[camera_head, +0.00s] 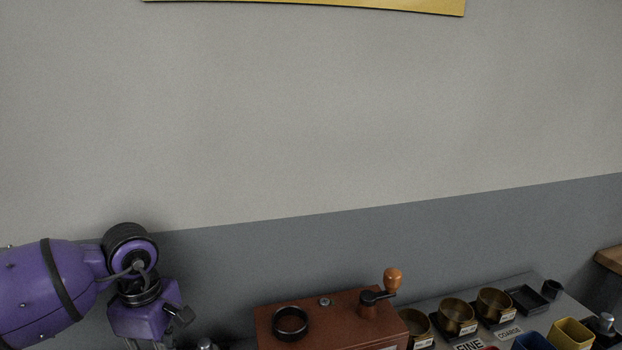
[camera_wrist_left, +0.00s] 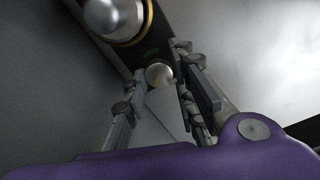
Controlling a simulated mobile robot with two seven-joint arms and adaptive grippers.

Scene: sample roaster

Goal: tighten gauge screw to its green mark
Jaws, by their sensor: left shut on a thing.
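In the left wrist view, my left gripper (camera_wrist_left: 159,76) has its two fingers on either side of a small, round silver screw head (camera_wrist_left: 159,74), which I take to be the gauge screw. The fingers are closed on it. The screw sits at the end of a dark panel (camera_wrist_left: 155,46). A faint greenish spot shows on the panel near the screw, too dim to read as a mark. In the head view, my purple left wrist is at the lower left, and its fingertips are cut off by the bottom edge. My right gripper is in neither view.
A large silver dome (camera_wrist_left: 115,18) with a brass rim is close above the fingers. In the head view, a brown grinder box (camera_head: 345,312) with a crank stands right of my arm. Brass cups (camera_head: 457,316) and a yellow bin (camera_head: 571,334) stand farther right. A grey wall is behind.

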